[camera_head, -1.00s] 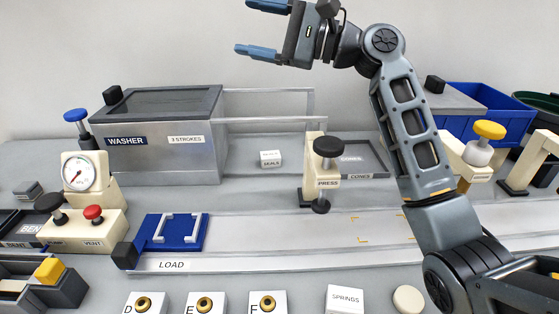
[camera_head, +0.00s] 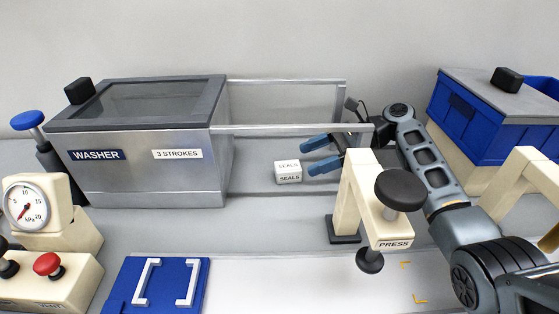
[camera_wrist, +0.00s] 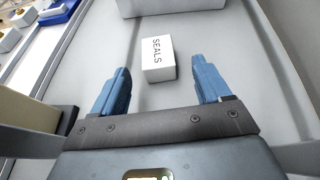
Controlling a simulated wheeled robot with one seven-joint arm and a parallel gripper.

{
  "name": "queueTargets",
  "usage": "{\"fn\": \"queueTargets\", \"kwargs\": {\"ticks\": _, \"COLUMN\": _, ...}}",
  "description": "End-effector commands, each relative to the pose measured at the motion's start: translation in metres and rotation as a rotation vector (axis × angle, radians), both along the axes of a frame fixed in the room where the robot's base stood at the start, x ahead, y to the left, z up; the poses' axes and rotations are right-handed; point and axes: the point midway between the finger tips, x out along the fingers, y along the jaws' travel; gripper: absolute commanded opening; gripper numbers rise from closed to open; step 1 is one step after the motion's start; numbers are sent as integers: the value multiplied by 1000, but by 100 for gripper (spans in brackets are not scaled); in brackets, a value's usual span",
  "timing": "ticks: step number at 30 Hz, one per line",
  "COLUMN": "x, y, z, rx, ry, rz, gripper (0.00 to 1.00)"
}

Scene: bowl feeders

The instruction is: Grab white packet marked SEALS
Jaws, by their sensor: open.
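The white packet marked SEALS (camera_head: 288,172) stands on the grey bench right of the washer. My gripper (camera_head: 312,156) is open just right of it, its blue fingers pointing left toward it. In the wrist view the packet (camera_wrist: 158,59) lies ahead of the gap between the blue fingertips (camera_wrist: 163,75), with its near edge roughly level with the tips. The fingers are apart from its sides, and nothing is held.
The washer (camera_head: 150,170) stands to the left. A metal rail (camera_head: 290,129) runs above the packet. The cream press (camera_head: 362,195) stands close in front of my gripper. A blue bin (camera_head: 470,120) is at the right.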

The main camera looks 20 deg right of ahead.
Motion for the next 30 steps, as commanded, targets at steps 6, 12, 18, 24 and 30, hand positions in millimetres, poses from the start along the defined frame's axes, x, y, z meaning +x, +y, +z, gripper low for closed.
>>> {"fn": "queueTargets", "kwargs": {"ticks": 6, "x": -2, "y": 18, "z": -16, "rx": 3, "ry": 27, "rz": 9, "gripper": 77}}
{"fn": "queueTargets", "kwargs": {"ticks": 12, "x": 1, "y": 38, "z": -20, "rx": 3, "ry": 26, "rz": 10, "gripper": 77}}
{"fn": "queueTargets", "kwargs": {"ticks": 18, "x": 6, "y": 65, "z": -28, "rx": 2, "ry": 24, "rz": 8, "gripper": 77}}
{"fn": "queueTargets", "kwargs": {"ticks": 24, "x": 8, "y": 74, "z": -32, "rx": 2, "ry": 24, "rz": 7, "gripper": 77}}
{"fn": "queueTargets", "kwargs": {"ticks": 30, "x": 8, "y": 73, "z": -32, "rx": 2, "ry": 23, "rz": 7, "gripper": 73}}
